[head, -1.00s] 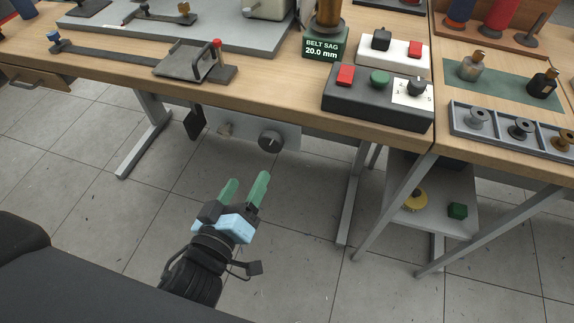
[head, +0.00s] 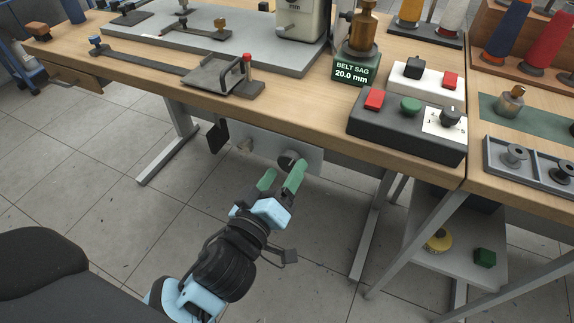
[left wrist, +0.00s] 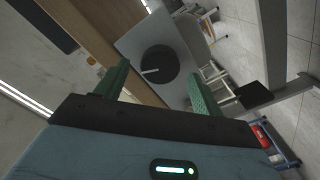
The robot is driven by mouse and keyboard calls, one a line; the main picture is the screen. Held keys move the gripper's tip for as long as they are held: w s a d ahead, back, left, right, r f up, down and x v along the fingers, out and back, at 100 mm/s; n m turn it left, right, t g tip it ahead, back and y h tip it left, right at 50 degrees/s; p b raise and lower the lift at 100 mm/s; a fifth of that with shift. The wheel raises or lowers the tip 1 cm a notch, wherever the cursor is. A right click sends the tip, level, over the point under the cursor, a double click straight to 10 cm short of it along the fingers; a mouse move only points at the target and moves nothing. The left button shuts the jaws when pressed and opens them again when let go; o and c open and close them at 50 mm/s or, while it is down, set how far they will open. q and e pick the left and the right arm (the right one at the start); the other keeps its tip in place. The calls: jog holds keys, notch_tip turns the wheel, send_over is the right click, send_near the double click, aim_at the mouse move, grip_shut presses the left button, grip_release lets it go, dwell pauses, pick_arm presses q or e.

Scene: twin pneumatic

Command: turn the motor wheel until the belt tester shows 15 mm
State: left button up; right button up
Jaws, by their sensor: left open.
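The motor wheel (head: 287,160) is a dark round knob on a grey panel (head: 312,160) under the table's front edge. In the left wrist view the wheel (left wrist: 158,66) is a black disc with a pale line, seen between the fingers. My left gripper (head: 281,176) has green fingers, open and empty, just in front of and below the wheel in the head view. One fingertip partly overlaps the wheel there; I cannot tell whether it touches. The belt tester (head: 357,71) on the table reads "BELT SAG 20.0 mm". My right gripper is not in view.
A dark control box (head: 405,130) with red and green buttons and a dial stands near the table edge. Table legs (head: 372,235) stand right of the gripper. A low shelf (head: 470,262) holds a yellow roll and a green block.

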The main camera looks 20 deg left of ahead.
pick_arm(q)
jog(key=shift+w, duration=1.25)
